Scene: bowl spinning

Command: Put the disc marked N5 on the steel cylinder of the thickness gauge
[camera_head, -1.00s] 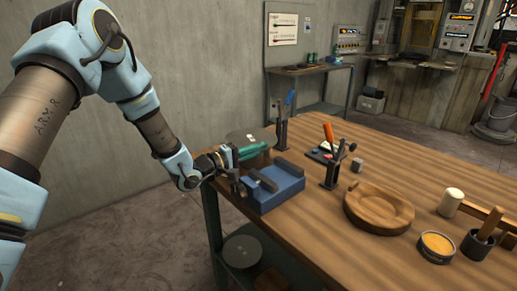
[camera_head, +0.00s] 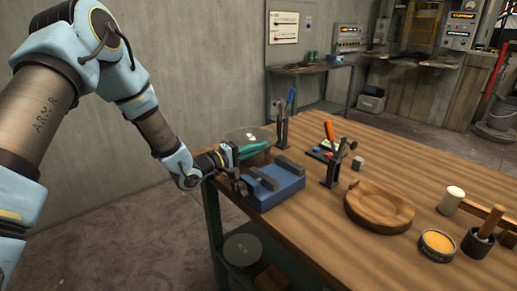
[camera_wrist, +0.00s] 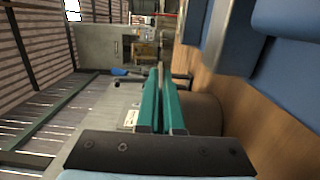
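My gripper (camera_head: 254,147) is at the disc's near rim. In the wrist view its two teal fingers (camera_wrist: 161,90) are close together, with a thin edge-on strip between them that looks like the disc's rim. A grey-brown round body (camera_wrist: 203,112) stands on the table just under the fingers; I cannot tell whether it is the gauge's steel cylinder. A black upright stand with a blue handle (camera_head: 291,96) is just behind the disc.
A blue block with grey bars (camera_head: 272,188) stands close in front of my gripper. A second stand with an orange handle (camera_head: 329,130), a wooden round dish (camera_head: 380,205), a mallet (camera_head: 451,200) and a yellow-filled tin (camera_head: 437,244) lie farther right. Another disc (camera_head: 243,248) is on the lower shelf.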

